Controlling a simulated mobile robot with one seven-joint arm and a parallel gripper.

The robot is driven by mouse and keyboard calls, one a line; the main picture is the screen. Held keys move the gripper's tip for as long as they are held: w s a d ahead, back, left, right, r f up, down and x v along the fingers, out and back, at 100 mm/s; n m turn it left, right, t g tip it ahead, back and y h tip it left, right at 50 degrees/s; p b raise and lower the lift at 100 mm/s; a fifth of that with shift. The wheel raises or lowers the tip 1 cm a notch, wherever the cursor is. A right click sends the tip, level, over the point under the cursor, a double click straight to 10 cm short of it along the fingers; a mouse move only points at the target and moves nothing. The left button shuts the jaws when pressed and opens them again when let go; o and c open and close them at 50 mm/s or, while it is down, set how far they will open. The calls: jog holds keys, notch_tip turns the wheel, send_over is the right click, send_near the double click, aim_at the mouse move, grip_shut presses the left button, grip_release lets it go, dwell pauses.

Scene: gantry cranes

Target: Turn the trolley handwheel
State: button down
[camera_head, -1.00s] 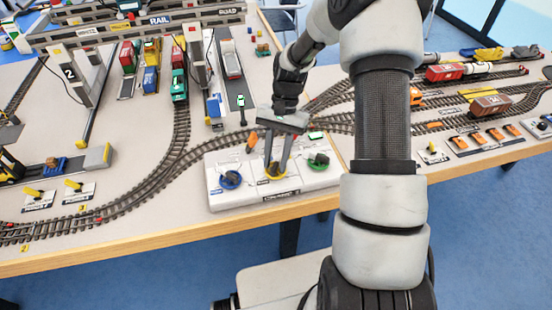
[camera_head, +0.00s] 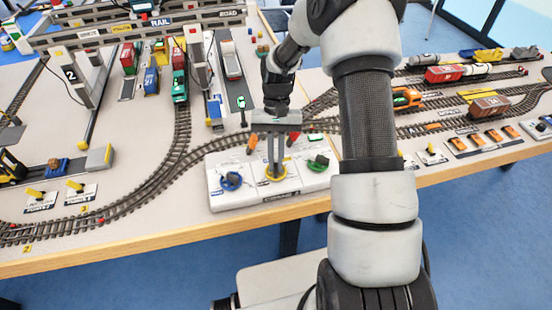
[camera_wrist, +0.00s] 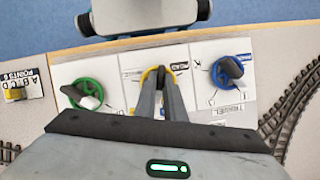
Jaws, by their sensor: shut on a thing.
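A white control panel (camera_head: 250,201) at the table's front edge carries three handwheels in a row. The yellow handwheel (camera_head: 270,179) is in the middle, between the blue handwheel (camera_head: 230,181) and the green handwheel (camera_head: 318,162). My gripper (camera_head: 275,171) points down, shut on the yellow handwheel's dark grip. The wrist view shows the fingertips (camera_wrist: 161,76) meeting at that grip, with the yellow rim (camera_wrist: 145,78) beside them. The blue handwheel (camera_wrist: 229,71) and green handwheel (camera_wrist: 87,93) are clear of the fingers. The fingers partly hide the yellow wheel, and its label is not readable.
Curved track (camera_head: 160,180) runs behind and left of the panel. The gantry crane (camera_head: 150,28) stands at the back left over containers and trucks. Small yellow levers (camera_head: 75,187) are at the front left. Wagons (camera_head: 490,106) stand on track at the right.

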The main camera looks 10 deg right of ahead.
jog(key=n+h, duration=0.2)
jog(key=n, duration=0.3)
jog(key=shift+a+n+p, duration=0.1)
jog(key=shift+n+p, duration=0.3)
jog(key=shift+n+t+h, duration=0.4)
jog(key=shift+n+h, duration=0.4)
jog(key=shift+n, duration=1.4)
jog(key=c, duration=1.8)
grip_release()
jog(key=shift+c, duration=0.2)
jog(key=shift+r, duration=0.1)
jog(key=p+v, duration=0.2)
jog(key=v, duration=1.5)
jog(key=shift+a, duration=0.2)
jog(key=shift+w+r, duration=0.1)
jog(key=shift+w, duration=0.05)
